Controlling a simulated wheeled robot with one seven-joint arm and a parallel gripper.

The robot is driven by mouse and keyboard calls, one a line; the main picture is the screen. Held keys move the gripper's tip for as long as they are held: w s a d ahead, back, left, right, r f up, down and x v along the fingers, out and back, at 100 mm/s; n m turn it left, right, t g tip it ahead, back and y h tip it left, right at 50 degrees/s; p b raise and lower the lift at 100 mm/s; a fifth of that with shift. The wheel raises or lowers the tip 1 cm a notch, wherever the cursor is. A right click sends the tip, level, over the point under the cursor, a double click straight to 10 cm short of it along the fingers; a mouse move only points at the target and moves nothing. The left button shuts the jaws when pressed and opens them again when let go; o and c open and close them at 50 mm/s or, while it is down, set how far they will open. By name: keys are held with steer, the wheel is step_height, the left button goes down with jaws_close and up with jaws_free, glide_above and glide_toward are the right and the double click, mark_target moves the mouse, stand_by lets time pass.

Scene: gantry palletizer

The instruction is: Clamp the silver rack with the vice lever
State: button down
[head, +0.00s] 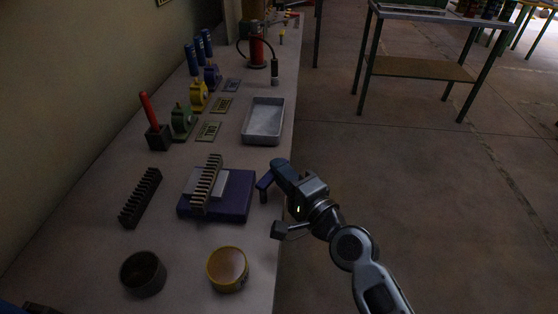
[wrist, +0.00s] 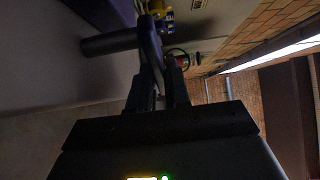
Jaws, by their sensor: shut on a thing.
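The silver rack (head: 208,181), a toothed bar that looks tan-grey in this light, sits upright on the vice (head: 235,197), a dark purple block with a paler top part. The vice lever (head: 264,183) is at the vice's right side, by the table edge. My gripper (head: 279,174) is at the lever from the right. In the wrist view its two fingers (wrist: 158,85) are shut around the dark lever (wrist: 150,45), whose bar runs off to the left. The exact contact is dark and partly hidden by the gripper in the head view.
A dark toothed rack (head: 140,198) lies left of the vice. A dark bowl (head: 143,273) and a yellow bowl (head: 228,269) stand in front. A metal tray (head: 264,121) and coloured lever stands (head: 182,122) are behind.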

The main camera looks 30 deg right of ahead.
steer(key=shift+s+m+h, duration=0.1)
steer(key=shift+m+h, duration=0.2)
steer(key=shift+h, duration=0.2)
steer(key=c, duration=1.2)
jaws_free()
steer(key=shift+o, duration=0.2)
steer(key=shift+s, duration=0.1)
steer(key=s+b, duration=0.2)
steer(key=s, duration=0.5)
steer(key=shift+s+d, duration=0.2)
steer(key=shift+s, duration=0.1)
